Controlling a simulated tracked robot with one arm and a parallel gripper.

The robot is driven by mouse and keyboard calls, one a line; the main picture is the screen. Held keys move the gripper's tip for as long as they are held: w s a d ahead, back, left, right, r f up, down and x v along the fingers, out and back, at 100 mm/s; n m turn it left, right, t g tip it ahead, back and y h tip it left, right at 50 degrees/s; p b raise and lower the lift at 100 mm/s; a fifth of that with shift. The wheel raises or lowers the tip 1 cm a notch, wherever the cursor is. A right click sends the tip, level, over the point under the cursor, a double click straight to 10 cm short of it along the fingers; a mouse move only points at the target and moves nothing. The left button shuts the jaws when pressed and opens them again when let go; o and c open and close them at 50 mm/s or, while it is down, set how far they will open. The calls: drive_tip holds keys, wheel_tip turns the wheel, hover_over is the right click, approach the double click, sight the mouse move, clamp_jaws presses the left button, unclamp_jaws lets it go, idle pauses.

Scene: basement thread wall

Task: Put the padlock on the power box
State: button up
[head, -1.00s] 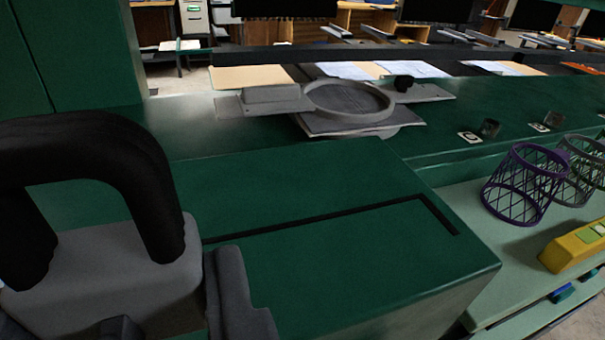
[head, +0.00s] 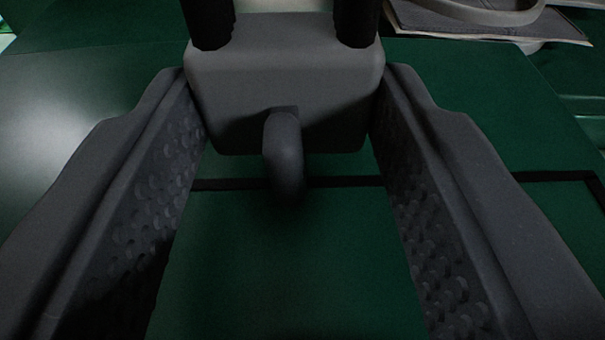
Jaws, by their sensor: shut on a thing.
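The padlock (head: 285,75) has a grey block body and a thick black shackle, whose two legs rise out of the top of the picture. My gripper (head: 287,90) is shut on the padlock, one ridged grey finger against each side of its body. A short grey curved peg (head: 284,150) sticks out in front of the padlock's near face. Below and behind is a flat green surface (head: 290,260) with a black line across it. I cannot tell whether this is the power box, or whether the padlock touches it.
At the top right, papers (head: 490,20) lie under part of a grey ring-shaped thing (head: 480,12) on the green surface. A bright sheen marks the bare green area at the left (head: 40,120).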

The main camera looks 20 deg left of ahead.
drive_tip(key=shift+f, duration=0.4)
drive_tip(key=shift+f, duration=0.1)
drive_tip(key=o, duration=1.1)
drive_tip(key=shift+s, duration=0.1)
drive_tip(key=b+v, duration=0.1)
drive_tip(key=v, duration=1.1)
